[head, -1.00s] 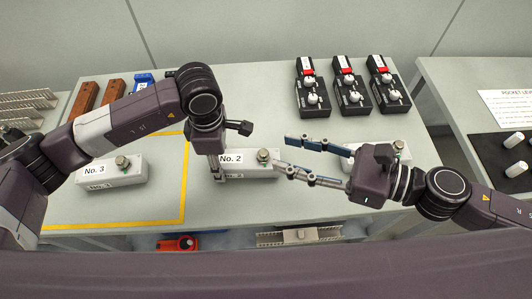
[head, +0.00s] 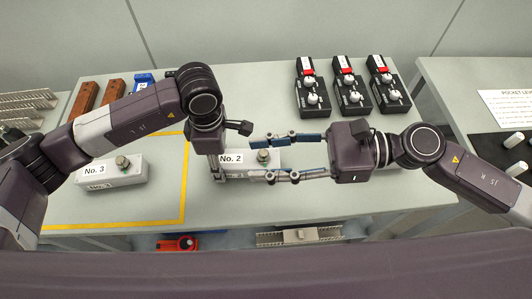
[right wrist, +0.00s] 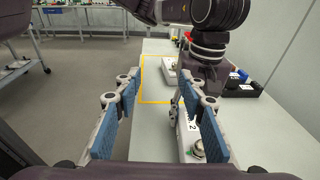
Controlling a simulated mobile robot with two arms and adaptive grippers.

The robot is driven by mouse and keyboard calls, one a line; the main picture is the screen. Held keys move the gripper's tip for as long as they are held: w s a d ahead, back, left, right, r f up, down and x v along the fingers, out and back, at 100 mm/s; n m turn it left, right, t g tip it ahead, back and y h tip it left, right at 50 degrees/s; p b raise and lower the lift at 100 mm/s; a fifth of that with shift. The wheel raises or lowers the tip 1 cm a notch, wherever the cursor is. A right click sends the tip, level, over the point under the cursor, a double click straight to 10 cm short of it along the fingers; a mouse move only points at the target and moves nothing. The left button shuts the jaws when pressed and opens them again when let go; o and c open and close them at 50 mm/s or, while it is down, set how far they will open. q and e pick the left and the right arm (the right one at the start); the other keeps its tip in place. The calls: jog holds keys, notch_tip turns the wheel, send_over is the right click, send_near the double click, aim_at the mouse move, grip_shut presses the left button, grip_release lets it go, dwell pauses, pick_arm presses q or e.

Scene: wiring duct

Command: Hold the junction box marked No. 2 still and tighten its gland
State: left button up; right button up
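My right gripper (head: 260,160) is open and empty, reaching in from the right. In the head view the gland shows between its two fingers. In the right wrist view the gland (right wrist: 197,149) shows close to the right-hand finger, and I see no finger contact with it.
A No. 3 box (head: 112,172) with a gland stands inside the yellow outline (head: 184,190) on the left. Several black units with knobs (head: 351,96) stand at the back right. Brown blocks (head: 83,97) lie at the back left. A red item (head: 176,243) is below the table front.

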jog(key=n+t+h, duration=0.2)
jog(key=n+h, duration=1.1)
jog(key=n, duration=1.5)
send_near(264, 153)
jog(key=x, duration=0.8)
jog(key=shift+f, duration=0.35)
jog(key=shift+c, duration=0.5)
grip_shut()
